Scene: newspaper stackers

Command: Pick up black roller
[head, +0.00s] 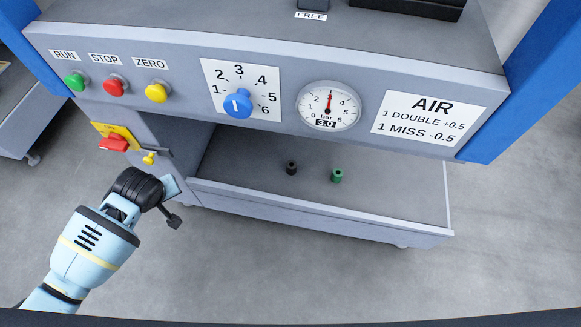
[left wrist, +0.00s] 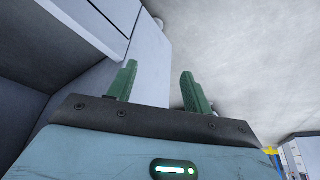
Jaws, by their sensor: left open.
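The black roller (head: 291,167) is a small dark cylinder standing in the open tray (head: 320,212) under the control panel in the head view. A green roller (head: 337,175) stands just to its right, apart from it. My left gripper (head: 175,203) is at the lower left, in front of the cabinet and left of the tray, well away from the black roller. In the left wrist view my left gripper (left wrist: 158,88) shows two green fingers spread apart with nothing between them. The rollers are not in the wrist view. My right gripper is not in view.
The panel above the tray carries green, red and yellow buttons, a blue dial (head: 238,104) and a pressure gauge (head: 328,106). A red switch (head: 113,144) and a yellow knob (head: 149,158) stick out near my left arm. The tray has a raised front lip. Its floor around the rollers is clear.

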